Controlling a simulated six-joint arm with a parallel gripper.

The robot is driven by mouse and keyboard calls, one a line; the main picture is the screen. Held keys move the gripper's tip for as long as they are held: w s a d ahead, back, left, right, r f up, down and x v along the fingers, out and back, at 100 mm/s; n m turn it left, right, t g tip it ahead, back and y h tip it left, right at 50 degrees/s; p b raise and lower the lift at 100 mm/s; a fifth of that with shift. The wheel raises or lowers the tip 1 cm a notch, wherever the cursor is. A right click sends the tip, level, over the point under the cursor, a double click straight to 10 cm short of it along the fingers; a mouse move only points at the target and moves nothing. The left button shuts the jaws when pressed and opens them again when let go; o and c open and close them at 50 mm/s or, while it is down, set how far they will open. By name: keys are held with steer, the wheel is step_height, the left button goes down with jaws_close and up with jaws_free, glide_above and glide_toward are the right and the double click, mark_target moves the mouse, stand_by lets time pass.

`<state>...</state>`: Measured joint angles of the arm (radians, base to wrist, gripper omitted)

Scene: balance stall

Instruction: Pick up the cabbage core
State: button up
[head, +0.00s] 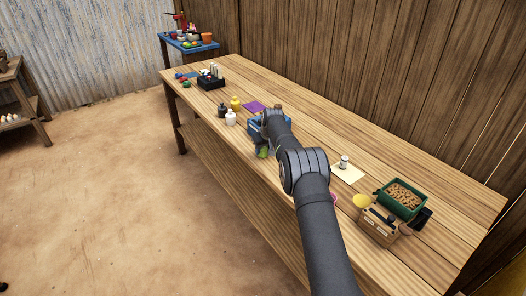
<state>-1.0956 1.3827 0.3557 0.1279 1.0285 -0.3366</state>
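My arm reaches across the wooden table (330,150) from the lower right. My gripper (267,124) is at its far end, over or beside a blue object (254,126). The fingers are too small and covered by my arm to tell whether they are open or shut. A small light green thing (263,152) shows at the table's front side, just below the wrist and in front of the blue object. It may be the cabbage core, but I cannot tell for sure. I cannot tell whether my gripper touches it.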

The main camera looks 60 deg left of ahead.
steer(key=c, duration=0.3)
steer(key=shift+r, duration=0.15)
steer(key=shift+c, duration=0.3)
